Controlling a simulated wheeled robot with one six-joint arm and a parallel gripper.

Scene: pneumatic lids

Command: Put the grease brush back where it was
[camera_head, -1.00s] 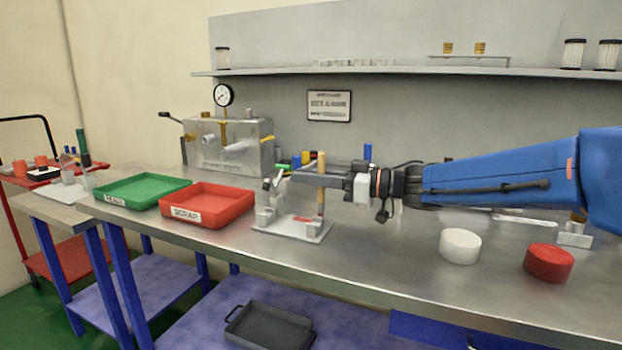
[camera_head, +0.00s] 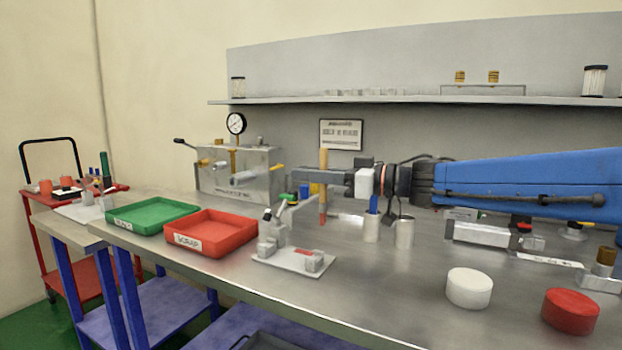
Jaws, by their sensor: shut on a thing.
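The grease brush (camera_head: 323,212) is upright, with a tan wooden handle and a reddish lower end. My gripper (camera_head: 325,177) reaches in from the right and is shut on its handle. The brush is behind the small grey fixture (camera_head: 290,258) with a raised lever, and left of two pale cups. The nearer-left cup (camera_head: 371,228) has something blue at its top; the other cup (camera_head: 404,233) stands just right of it. I cannot tell whether the brush's lower end touches the bench.
A red SCRAP tray (camera_head: 240,228) and a green tray (camera_head: 125,219) lie at the left. A grey box with a gauge (camera_head: 238,175) stands behind them. A white disc (camera_head: 469,289) and red disc (camera_head: 571,312) are at the front right. The bench between fixture and white disc is clear.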

